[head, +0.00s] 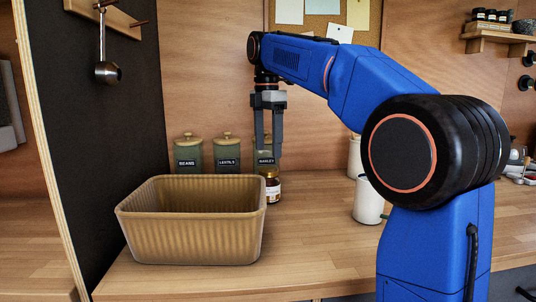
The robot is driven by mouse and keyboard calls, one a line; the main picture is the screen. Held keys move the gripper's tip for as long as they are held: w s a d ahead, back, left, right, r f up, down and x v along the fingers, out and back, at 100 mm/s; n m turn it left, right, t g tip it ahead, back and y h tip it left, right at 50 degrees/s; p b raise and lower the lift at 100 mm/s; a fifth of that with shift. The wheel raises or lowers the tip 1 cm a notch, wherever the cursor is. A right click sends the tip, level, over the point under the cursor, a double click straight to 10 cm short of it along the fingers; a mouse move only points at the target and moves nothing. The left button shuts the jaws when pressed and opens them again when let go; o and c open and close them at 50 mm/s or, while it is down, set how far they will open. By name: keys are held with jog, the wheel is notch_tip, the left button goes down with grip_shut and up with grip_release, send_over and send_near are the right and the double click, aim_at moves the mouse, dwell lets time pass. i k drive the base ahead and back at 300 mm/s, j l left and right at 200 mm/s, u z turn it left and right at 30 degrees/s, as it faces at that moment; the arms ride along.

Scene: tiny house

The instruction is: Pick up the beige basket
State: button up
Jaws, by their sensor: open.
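The beige basket (190,243) stands upright on the wooden counter at the left of the head view. It is rectangular with ribbed sides and an open top, and the part of its inside that shows is empty. My gripper (268,150) points down, open, with nothing seen between its fingers. It hangs above and behind the basket's right end, near the canisters, apart from the basket.
Several green canisters, including one labelled lentils (227,153), stand behind the basket. A small jar (272,187) is close by its right back corner. A white cup (368,200) stands right of it. A dark panel (95,130) rises at the left.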

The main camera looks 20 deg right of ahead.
aim_at(173, 219)
jog(key=k, duration=1)
